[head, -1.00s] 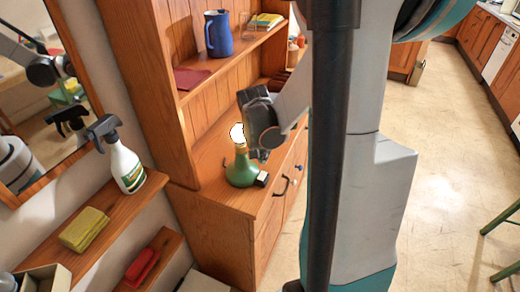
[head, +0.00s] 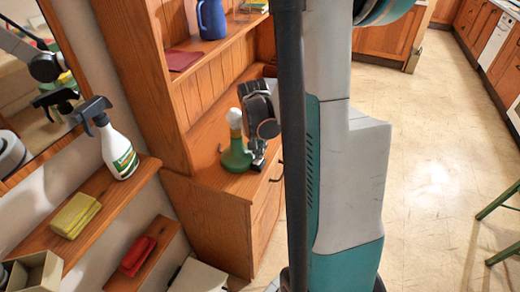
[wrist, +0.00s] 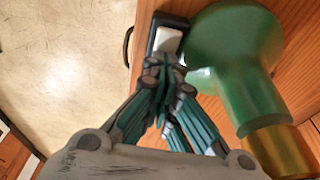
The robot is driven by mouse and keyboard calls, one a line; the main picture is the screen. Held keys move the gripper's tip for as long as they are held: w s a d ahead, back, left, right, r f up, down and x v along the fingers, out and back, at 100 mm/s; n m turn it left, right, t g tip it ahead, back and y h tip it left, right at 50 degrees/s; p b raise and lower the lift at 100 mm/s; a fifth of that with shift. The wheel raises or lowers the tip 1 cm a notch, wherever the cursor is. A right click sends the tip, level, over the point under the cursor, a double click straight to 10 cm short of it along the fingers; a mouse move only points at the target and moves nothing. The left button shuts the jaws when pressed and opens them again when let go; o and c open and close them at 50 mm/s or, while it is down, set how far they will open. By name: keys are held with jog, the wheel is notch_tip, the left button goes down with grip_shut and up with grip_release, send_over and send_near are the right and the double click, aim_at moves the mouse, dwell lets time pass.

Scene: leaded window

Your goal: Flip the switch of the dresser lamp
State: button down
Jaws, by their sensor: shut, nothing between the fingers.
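The dresser lamp (head: 236,155) has a green bottle-shaped base and a round bulb (head: 234,117) that looks dull white and unlit. It stands upright on the dresser's wooden counter. In the wrist view its green body (wrist: 235,60) lies to the right of my fingers. The lamp's switch (wrist: 168,42), a white rocker in a black housing, sits beside the base near the counter edge. My gripper (wrist: 172,68) is shut and empty, its fingertips at the near end of the switch; I cannot tell if they touch. In the head view my gripper (head: 258,164) hides the switch.
The dresser (head: 207,215) has an upper shelf with a blue jug (head: 211,18) and a dark red item (head: 184,60). A wall shelf at left holds a spray bottle (head: 120,155) and a yellow sponge (head: 75,214). Floor to the right is open.

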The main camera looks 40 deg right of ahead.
jog(key=shift+s+a, duration=0.1)
jog(key=shift+a, duration=0.05)
jog(key=shift+s+a+r, duration=0.2)
jog(key=shift+a+r, duration=0.1)
jog(key=shift+a, duration=0.3)
jog(key=shift+r+p, duration=0.55)
jog(key=shift+p, duration=0.1)
jog(key=a+p+v, duration=0.2)
jog(key=p+v, duration=0.3)
jog(key=v, duration=0.7)
jog(key=shift+s, duration=0.45)
jog(key=shift+a, duration=0.2)
